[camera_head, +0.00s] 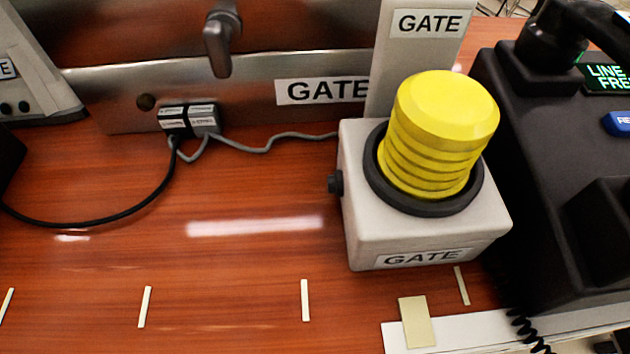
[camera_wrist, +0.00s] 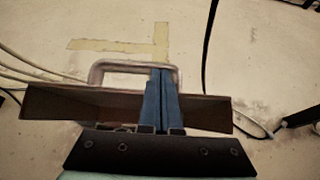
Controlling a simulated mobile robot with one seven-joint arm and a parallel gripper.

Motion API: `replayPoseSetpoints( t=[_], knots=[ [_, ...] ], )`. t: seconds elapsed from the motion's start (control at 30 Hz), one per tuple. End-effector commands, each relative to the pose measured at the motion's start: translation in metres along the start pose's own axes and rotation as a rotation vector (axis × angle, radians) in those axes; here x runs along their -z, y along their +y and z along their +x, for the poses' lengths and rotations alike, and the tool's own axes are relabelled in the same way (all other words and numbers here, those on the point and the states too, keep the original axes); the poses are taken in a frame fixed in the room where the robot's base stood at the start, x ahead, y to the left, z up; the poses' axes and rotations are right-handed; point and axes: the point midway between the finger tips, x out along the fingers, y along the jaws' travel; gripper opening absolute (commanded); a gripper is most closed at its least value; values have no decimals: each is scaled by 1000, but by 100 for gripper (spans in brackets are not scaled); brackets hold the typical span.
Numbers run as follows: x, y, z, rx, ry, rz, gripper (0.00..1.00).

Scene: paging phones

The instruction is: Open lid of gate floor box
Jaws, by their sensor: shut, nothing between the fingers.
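In the wrist view, a brown panel (camera_wrist: 65,103) with a pale bar handle (camera_wrist: 110,66) lies across the middle, close to my gripper. It looks like the lid of the gate floor box, but no label shows on it. My gripper (camera_wrist: 163,76) has blue fingers, shut with nothing between them. The fingers overlap the right part of the handle; I cannot tell whether they are inside its loop or in front of it. The panel's lower side and any box opening are hidden by the black gripper body. The head view shows neither the floor box nor my gripper.
The wrist view shows a pale floor with yellow tape (camera_wrist: 115,45), and cables (camera_wrist: 40,74) at left and right. In the head view, a wooden desk (camera_head: 240,260) carries a GATE box (camera_head: 360,220) with a yellow beacon (camera_head: 440,130) and a black phone console (camera_head: 535,180).

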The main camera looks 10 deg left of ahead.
Motion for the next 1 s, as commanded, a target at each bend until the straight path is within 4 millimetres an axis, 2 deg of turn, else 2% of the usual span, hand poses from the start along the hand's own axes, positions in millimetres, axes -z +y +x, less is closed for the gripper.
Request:
replayPoseSetpoints(
  t=[0.17, 0.33, 0.8, 1.0],
  knots=[
    [4, 1, -3, -3, 8, 0, 0],
    [1, 2, -17, -3, 8, 0, 0],
    [-3, 0, -97, -1, 4, -1, 0],
    [-2, 0, -122, 0, 1, 0, 0]
  ],
)
